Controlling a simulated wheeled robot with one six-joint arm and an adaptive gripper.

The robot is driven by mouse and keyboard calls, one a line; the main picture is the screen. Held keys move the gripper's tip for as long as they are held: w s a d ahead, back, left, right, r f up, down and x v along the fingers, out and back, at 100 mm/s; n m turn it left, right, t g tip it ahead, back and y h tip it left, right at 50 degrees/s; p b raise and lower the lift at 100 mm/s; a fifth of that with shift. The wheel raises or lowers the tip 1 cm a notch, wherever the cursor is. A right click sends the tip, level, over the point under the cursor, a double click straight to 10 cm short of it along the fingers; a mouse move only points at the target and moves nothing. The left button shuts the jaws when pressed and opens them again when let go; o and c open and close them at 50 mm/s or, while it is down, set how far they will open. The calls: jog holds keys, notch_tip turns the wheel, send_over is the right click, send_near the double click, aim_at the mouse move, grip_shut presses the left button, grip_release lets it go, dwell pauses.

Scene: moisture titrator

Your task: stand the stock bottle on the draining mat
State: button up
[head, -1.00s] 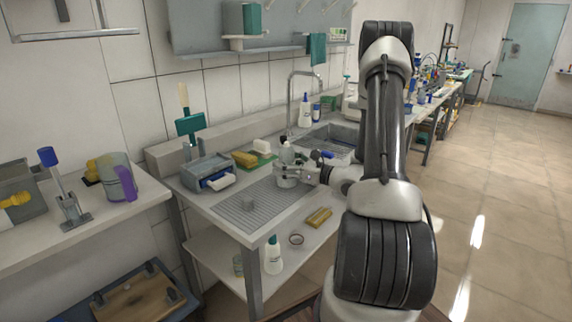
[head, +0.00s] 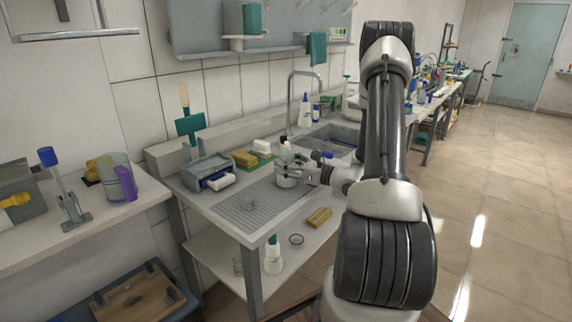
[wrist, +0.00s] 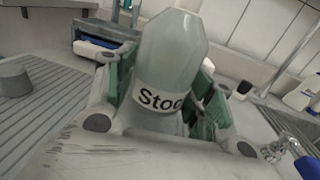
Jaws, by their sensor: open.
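The stock bottle (wrist: 168,62) is a pale translucent bottle with a white label reading "Stoc", the rest cut off from view. In the head view the bottle (head: 287,167) stands upright at the right end of the grey ribbed draining mat (head: 245,208); its base is partly hidden by my gripper. My gripper (head: 300,176) is at the bottle from the right. In the wrist view my gripper (wrist: 165,100) is open, with its green-padded fingers on either side of the bottle. I cannot tell whether either pad touches it.
A small grey block (wrist: 14,78) stands on the mat, left of the bottle. A grey caddy (head: 207,169) is behind the mat, and yellow and white sponges lie near it. The sink (head: 330,138) is behind right.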

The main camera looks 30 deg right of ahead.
jog(key=shift+v, duration=4.1)
jog(key=shift+s, duration=0.1)
jog(key=v, duration=1.1)
jog(key=shift+s+d, duration=0.2)
jog(key=shift+s, duration=0.15)
jog(key=shift+f, duration=0.15)
